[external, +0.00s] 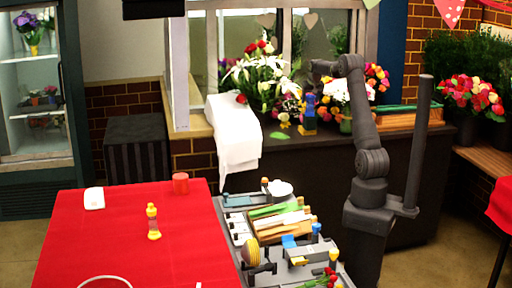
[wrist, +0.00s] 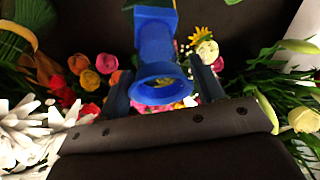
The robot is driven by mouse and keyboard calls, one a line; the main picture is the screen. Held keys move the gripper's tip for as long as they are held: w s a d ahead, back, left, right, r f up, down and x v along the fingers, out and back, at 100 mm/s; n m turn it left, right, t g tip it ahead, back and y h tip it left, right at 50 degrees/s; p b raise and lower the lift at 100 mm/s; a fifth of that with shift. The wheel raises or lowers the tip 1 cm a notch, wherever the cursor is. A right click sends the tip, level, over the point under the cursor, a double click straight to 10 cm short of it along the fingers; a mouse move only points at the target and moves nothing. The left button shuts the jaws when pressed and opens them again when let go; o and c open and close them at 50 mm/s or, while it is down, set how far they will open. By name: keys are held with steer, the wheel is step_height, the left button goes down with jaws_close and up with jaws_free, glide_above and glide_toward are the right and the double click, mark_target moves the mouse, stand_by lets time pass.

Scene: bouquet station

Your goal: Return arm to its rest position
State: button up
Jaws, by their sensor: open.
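My gripper (wrist: 160,72) is open in the wrist view, with one dark finger on each side of a blue holder (wrist: 155,35). The holder has a round ring at its near end, and a bit of yellow shows through it. I cannot tell whether the fingers touch it. In the external view my arm rises from its base at the right and bends left over the dark counter (external: 290,158). The gripper end hangs among the flowers, and its fingertips are hard to make out. A blue and yellow piece (external: 308,115) stands on the counter just below it.
Bouquets crowd the gripper: white lilies (external: 258,75), mixed flowers (external: 376,78) and white blooms (wrist: 25,130). A white cloth (external: 235,135) hangs over the counter edge. Tools fill the grey bench.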

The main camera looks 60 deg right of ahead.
steer(key=shift+r, duration=0.25)
